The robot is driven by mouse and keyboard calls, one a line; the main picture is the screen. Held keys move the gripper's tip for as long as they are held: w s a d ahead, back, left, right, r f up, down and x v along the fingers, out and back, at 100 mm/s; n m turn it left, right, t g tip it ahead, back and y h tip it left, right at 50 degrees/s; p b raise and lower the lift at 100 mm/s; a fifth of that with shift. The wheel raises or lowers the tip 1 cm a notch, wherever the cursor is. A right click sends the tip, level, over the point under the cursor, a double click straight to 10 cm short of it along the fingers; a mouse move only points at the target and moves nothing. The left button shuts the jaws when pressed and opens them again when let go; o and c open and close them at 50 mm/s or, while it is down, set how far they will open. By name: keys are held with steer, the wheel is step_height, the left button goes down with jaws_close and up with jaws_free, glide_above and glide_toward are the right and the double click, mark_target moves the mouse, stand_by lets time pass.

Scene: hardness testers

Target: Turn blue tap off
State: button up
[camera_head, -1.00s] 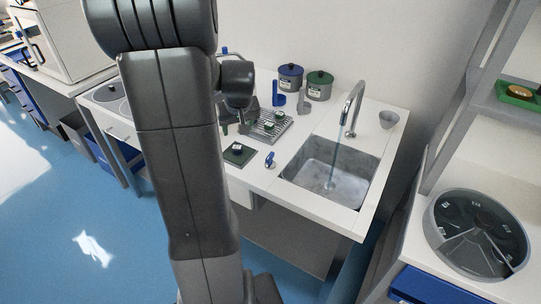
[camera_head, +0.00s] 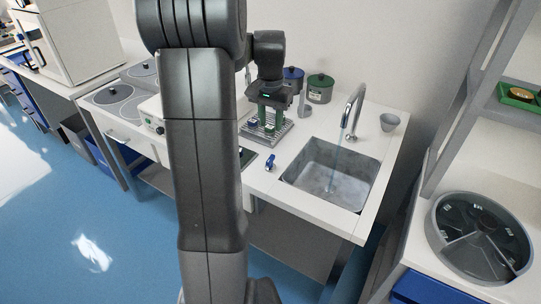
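A small blue tap handle (camera_head: 271,161) with a pale part sits on the white counter just left of the sink (camera_head: 330,174). A curved metal faucet (camera_head: 354,112) stands behind the sink, and a thin stream of water runs from it into the basin. My gripper (camera_head: 266,122) points down over the metal rack, behind the blue tap handle and apart from it. Its fingers are dark and blend with the green items behind, so their opening is unclear.
A metal rack (camera_head: 284,131) lies under my gripper. A green-lidded pot (camera_head: 320,89) and a blue-lidded pot (camera_head: 294,74) stand at the wall. The counter in front of the tap handle is clear.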

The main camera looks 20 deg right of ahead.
mark_target(270, 158)
step_height(270, 158, down, 14)
steer(key=shift+r, duration=0.2)
steer(key=shift+c, duration=0.2)
jaws_close()
